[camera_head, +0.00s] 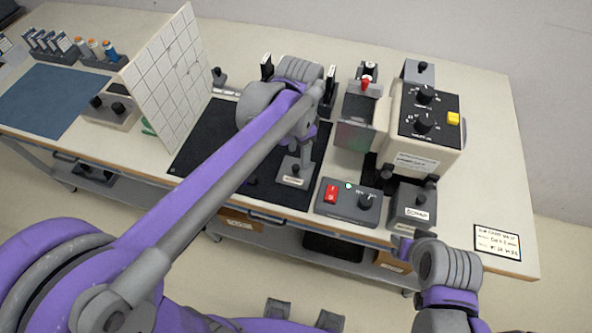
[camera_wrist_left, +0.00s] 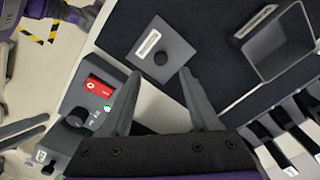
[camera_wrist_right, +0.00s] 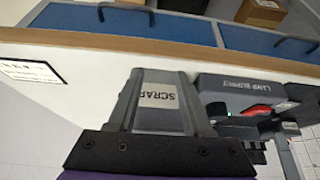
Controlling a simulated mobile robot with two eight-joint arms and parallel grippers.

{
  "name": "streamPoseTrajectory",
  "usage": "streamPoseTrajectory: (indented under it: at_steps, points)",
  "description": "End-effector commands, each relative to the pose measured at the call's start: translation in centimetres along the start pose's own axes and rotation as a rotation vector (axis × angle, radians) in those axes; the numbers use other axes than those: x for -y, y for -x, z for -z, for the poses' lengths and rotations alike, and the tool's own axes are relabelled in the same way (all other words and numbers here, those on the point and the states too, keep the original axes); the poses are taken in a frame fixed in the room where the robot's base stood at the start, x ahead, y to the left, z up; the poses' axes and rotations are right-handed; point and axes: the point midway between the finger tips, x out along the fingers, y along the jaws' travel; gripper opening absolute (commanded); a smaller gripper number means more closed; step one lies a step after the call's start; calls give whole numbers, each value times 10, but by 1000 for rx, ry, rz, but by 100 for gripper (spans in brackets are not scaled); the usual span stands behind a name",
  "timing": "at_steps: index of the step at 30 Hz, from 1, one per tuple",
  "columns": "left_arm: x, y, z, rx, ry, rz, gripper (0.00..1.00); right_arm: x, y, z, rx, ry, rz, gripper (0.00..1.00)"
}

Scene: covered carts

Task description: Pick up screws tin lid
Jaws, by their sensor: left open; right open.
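A grey square lid (camera_wrist_left: 158,60) with a round black knob and a white label lies on the black mat (camera_wrist_left: 215,20); its label is too small to read. It also shows in the head view (camera_head: 291,176), just below my left gripper (camera_head: 302,148). In the left wrist view, my left gripper (camera_wrist_left: 160,88) is open and empty, its fingertips just short of the lid's near edge, with the knob ahead of the gap. An open grey tin (camera_wrist_left: 283,48) with a label stands to the right. My right gripper (camera_wrist_right: 158,80) is open, facing a box labelled SCRAP (camera_wrist_right: 158,110).
A control box with a red switch (camera_head: 346,202) stands right of the lid. The SCRAP box (camera_head: 411,212) stands right of that, before a dial unit (camera_head: 428,125). A white tiled panel (camera_head: 170,78) rises at left. A card (camera_head: 497,242) lies at the right front corner.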

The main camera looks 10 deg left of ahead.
Motion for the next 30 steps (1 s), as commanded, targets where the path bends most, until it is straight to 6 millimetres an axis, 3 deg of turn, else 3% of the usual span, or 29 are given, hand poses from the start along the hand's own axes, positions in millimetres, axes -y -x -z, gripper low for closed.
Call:
streamPoseTrajectory:
  at_steps: [9, 19, 27, 30]
  points:
    - [1, -42, -7, -1, 0, 1, 62, 0, 0, 1, 0, 0, 0, 50]
    - [1, -50, -7, -1, 0, 1, 62, 0, 0, 0, 0, 0, 0, 50]
    - [1, -50, -7, -1, 1, 1, 13, 0, 0, 0, 0, 0, 0, 50]
    - [1, -50, -7, -1, 1, 1, 0, 0, 0, 0, 0, 0, 0, 50]
